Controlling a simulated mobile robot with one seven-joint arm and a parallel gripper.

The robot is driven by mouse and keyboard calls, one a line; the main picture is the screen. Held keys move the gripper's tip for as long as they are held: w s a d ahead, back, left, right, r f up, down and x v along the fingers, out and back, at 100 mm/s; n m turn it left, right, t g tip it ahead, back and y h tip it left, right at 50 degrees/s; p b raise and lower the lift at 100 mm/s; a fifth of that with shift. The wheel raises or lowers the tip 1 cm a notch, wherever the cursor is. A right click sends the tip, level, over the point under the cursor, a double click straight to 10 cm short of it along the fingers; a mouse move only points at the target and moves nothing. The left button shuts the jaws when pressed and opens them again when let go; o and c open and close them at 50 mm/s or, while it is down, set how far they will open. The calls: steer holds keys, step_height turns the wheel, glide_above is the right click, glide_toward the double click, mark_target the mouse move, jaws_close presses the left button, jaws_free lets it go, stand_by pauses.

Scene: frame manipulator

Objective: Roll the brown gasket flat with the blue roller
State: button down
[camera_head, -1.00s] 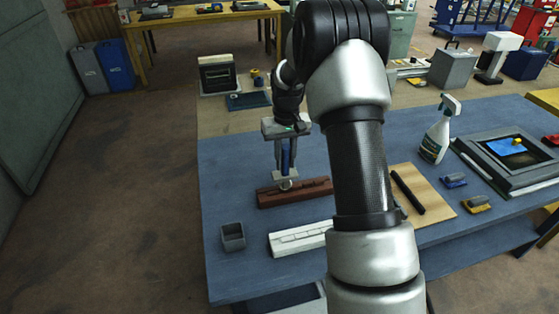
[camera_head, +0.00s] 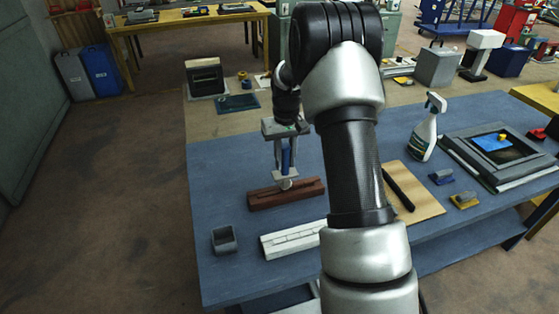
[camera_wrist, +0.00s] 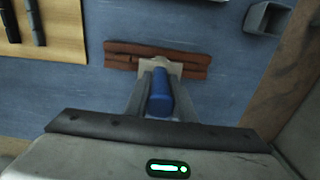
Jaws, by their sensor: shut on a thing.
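The brown gasket piece (camera_head: 262,199) is a long bar lying on the blue table, left of my arm in the head view. It also shows in the wrist view (camera_wrist: 195,65). My gripper (camera_head: 287,170) points down over it, shut on the blue handle of the roller (camera_head: 286,155). The handle shows between the fingers in the wrist view (camera_wrist: 160,100). The roller's pale wheel is low at the middle of the brown bar and seems to touch its top. I cannot tell the gasket strip clearly apart from the brown bar.
A white grooved bar (camera_head: 285,243) and a grey open box (camera_head: 225,240) lie nearer. Right of my arm are a tan board with a black rod (camera_head: 398,189), a spray bottle (camera_head: 426,130) and a dark frame (camera_head: 505,165). The table's left part is clear.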

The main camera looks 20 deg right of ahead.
steer(key=shift+d+f, duration=0.1)
steer(key=shift+d, duration=0.3)
steer(key=shift+d, duration=1.65)
steer(key=shift+d, duration=1.45)
steer(key=d, duration=0.3)
